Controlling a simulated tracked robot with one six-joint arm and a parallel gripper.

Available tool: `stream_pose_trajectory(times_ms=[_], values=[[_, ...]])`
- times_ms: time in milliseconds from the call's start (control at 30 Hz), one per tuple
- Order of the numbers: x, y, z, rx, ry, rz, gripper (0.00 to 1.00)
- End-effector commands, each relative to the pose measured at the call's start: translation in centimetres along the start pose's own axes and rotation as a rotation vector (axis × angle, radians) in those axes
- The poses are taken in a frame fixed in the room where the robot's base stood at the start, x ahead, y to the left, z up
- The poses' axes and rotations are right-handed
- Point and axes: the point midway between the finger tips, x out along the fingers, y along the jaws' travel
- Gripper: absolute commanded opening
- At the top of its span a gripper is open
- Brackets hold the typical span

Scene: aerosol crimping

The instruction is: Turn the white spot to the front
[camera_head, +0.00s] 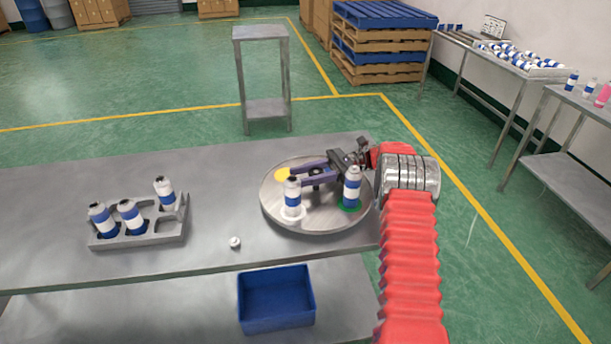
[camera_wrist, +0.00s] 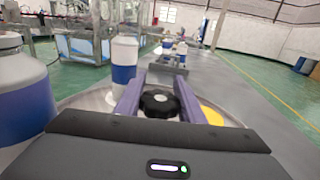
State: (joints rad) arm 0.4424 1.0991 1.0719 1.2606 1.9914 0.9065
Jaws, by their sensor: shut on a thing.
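A round metal turntable (camera_head: 325,222) lies on the right end of the grey table. The white spot (camera_head: 292,214) is on its left, near side, under an upright blue-and-white can (camera_head: 292,189). A green spot (camera_head: 343,207) is at the right under a second can (camera_head: 352,184). A bare yellow spot (camera_head: 281,174) is at the far left; it also shows in the wrist view (camera_wrist: 212,116). My gripper (camera_head: 307,179) reaches over the turntable from the right. In the wrist view its purple fingers are shut on the black centre knob (camera_wrist: 160,103).
A grey rack (camera_head: 138,237) with several cans stands left on the table. A small white cap (camera_head: 235,242) lies between rack and turntable. A blue bin (camera_head: 276,299) sits on the lower shelf. A can (camera_wrist: 22,95) stands close to my gripper's left in the wrist view.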

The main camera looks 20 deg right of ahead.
Motion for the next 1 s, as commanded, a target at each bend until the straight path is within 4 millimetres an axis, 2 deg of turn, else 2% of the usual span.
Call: stream_pose_trajectory(times_ms=[333,367,600,867,1000], values=[[0.04,-0.39,0.44,-0.012,0.004,-0.008,0.00],[0.04,-0.39,0.45,-0.012,0.004,-0.008,0.37],[0.15,-0.24,0.28,-0.007,0.002,-0.003,0.54],[0.21,-0.16,0.24,-0.004,0.001,0.000,0.54],[0.26,-0.17,0.88,-0.005,0.002,0.001,0.54]])
